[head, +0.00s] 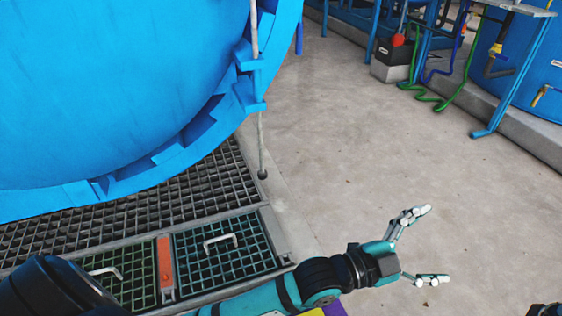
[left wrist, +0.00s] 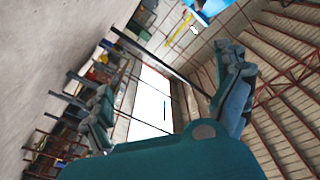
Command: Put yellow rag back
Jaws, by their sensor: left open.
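I cannot make out a yellow rag for certain in either view. A small yellow patch (head: 336,309) beside a purple one shows at the bottom edge of the head view, and I cannot tell what it is. My left gripper (head: 430,246) is open and empty, held over the bare concrete floor with its fingers pointing right. In the left wrist view its fingers (left wrist: 165,92) are spread apart with nothing between them. My right gripper does not show.
A large blue round vessel door (head: 120,90) fills the upper left, with a rod (head: 259,100) hanging beside it. Floor grating (head: 225,243) with handles lies below. Blue equipment, a green hose (head: 455,95) and a blue-legged stand (head: 515,80) are at upper right. The middle floor is clear.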

